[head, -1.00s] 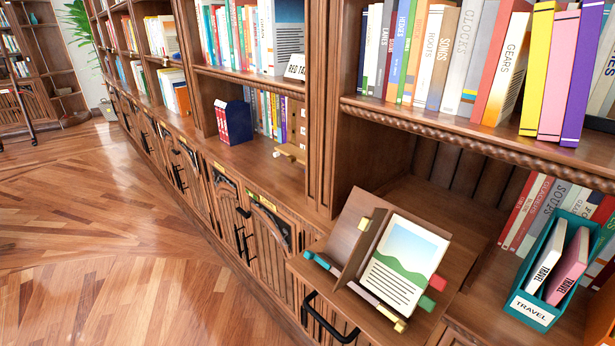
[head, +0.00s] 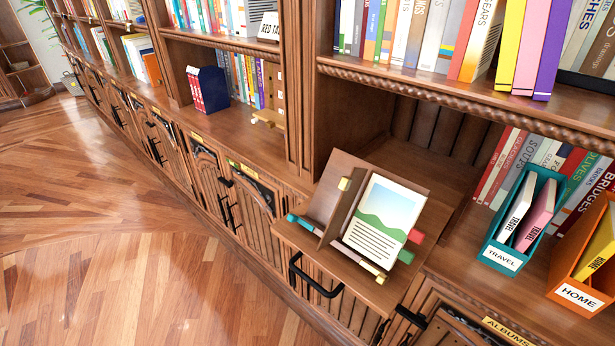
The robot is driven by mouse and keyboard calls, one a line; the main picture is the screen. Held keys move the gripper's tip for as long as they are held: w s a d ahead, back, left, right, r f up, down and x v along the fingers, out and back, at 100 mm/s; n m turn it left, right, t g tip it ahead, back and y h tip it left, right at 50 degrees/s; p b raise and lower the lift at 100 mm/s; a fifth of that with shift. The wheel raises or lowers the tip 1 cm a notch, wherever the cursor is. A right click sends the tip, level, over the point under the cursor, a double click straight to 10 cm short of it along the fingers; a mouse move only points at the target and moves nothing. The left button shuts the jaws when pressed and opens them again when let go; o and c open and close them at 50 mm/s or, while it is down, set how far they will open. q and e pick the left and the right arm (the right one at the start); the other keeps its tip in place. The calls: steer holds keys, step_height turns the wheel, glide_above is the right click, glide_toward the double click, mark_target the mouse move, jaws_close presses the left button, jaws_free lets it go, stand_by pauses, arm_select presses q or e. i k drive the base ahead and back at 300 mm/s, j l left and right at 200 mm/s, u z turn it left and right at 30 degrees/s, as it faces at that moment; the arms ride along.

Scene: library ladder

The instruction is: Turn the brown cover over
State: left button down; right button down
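A slanted brown book rest (head: 325,188) stands on a pull-out shelf (head: 290,240) in front of the bookcase. On it is a page (head: 384,218) with green hills, blue sky and lines of text, facing up. A narrow brown panel (head: 343,212), which looks like the brown cover, stands up along the page's left edge, seen nearly edge-on. Coloured ends stick out around the rest: teal (head: 292,218) at left, red (head: 416,236) and green (head: 405,256) at right. Neither of my grippers is in view.
A teal TRAVEL box (head: 503,255) and an orange HOME box (head: 580,292) hold books to the right. A black handle (head: 315,278) juts out below the pull-out shelf. Rows of books fill the shelves above. The wooden floor (head: 110,260) at left is clear.

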mark_target(342, 208)
steer(key=i+j+z, duration=0.1)
steer(key=j+z, duration=0.3)
steer(key=i+j+z, duration=0.1)
steer(key=z, duration=0.25)
steer(key=j+z, duration=0.75)
